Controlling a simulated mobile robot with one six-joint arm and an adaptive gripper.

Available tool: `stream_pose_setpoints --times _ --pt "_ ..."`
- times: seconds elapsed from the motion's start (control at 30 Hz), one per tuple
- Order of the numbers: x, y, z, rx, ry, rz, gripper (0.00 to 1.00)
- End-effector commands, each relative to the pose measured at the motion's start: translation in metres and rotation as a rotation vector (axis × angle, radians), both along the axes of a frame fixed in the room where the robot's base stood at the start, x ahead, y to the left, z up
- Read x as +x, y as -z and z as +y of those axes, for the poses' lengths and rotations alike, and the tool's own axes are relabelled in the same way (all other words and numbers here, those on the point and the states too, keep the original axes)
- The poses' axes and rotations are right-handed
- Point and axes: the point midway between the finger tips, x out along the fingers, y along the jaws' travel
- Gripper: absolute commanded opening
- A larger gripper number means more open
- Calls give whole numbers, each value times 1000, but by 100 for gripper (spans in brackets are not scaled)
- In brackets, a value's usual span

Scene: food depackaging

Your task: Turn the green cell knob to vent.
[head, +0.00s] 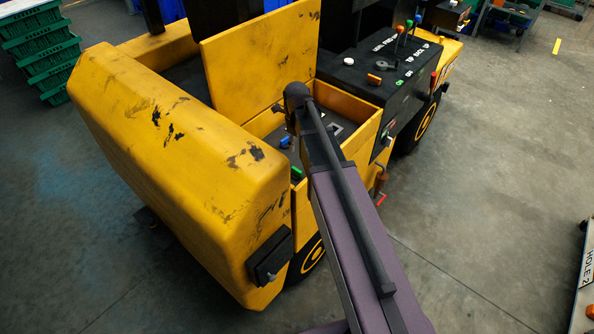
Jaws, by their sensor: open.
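A green part (297,174), perhaps the green cell knob, shows inside the open bay of the yellow vehicle, near the bay's front left wall. It is small and partly covered, so its shape and setting cannot be read. A blue part (285,141) sits farther back in the same bay. My purple and black arm reaches from the bottom of the head view to the bay, and its dark end is over the bay. My gripper cannot be made out; the arm hides the space below it.
The yellow lid (260,52) stands raised behind the bay. The rounded yellow cover (170,165) rises at left. A black control panel (372,98) with coloured levers and buttons is at right. A red-handled crank (380,188) sticks out of the side.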

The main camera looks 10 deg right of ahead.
Motion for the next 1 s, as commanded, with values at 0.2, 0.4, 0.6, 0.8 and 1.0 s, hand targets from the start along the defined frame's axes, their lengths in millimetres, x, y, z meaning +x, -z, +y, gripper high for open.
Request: stream_pose_setpoints --times 0.2,0.4,0.6,0.8,1.0 --pt "0 10 -1 0 1 0 51" --pt "0 24 -2 0 1 0 51" --pt "0 39 -2 0 2 0 51" --pt "0 55 -2 0 2 0 51" --pt "0 70 -2 0 2 0 51"
